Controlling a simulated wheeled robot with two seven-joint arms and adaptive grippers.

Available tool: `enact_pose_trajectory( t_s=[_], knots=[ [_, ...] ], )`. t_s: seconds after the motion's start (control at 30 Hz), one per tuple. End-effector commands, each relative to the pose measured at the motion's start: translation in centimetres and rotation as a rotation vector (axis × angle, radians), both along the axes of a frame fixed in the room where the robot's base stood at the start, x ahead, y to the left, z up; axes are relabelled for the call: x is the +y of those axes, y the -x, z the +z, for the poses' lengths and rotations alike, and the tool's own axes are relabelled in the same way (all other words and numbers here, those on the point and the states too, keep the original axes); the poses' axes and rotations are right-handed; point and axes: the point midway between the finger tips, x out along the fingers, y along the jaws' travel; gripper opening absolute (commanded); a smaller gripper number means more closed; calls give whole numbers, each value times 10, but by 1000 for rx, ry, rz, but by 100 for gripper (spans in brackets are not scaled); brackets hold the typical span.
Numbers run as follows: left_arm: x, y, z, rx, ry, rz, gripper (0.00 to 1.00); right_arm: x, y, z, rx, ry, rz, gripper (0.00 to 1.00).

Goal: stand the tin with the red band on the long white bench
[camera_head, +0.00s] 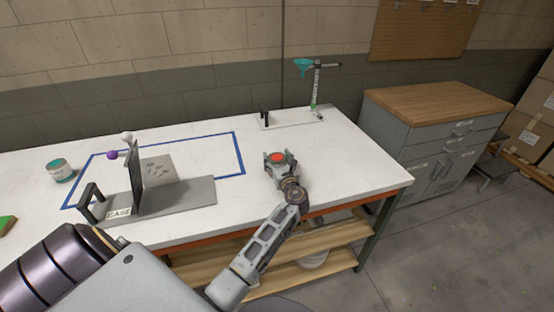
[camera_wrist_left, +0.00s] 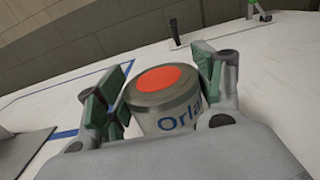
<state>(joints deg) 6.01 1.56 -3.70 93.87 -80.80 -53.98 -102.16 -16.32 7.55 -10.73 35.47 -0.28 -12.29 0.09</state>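A grey tin (camera_head: 277,158) with a red-orange disc on top is at the right part of the long white bench (camera_head: 345,165). My left gripper (camera_head: 279,165) is around it. In the left wrist view the tin (camera_wrist_left: 165,100) sits between the green finger pads, with part of blue lettering on its side. A thin gap shows between the tin and the left-hand pad; the right-hand pad is very close to it or touching. The tin's base is hidden, so I cannot tell whether it touches the bench. A red band around its side is not visible. My right gripper is not in view.
A grey stand with an upright plate (camera_head: 137,180) and a teal-banded tin (camera_head: 60,170) are on the left. Blue tape (camera_head: 243,160) marks a rectangle. A stand with a teal funnel (camera_head: 304,65) is at the back. Bare bench lies right of the gripper.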

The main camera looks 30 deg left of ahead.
Motion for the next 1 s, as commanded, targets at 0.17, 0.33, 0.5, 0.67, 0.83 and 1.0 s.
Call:
enact_pose_trajectory(
  t_s=[0.17,0.33,0.5,0.67,0.83,1.0],
  knots=[
    [0,0,0,0,0,0,83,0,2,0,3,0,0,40],
    [0,0,0,0,0,0,83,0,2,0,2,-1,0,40],
    [0,0,2,0,0,0,83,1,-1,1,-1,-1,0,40],
    [-6,4,2,1,1,-1,83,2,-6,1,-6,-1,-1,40],
    [-19,16,2,1,1,-2,83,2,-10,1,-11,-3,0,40],
    [-38,32,2,2,1,-2,83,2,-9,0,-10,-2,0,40]
  ],
)
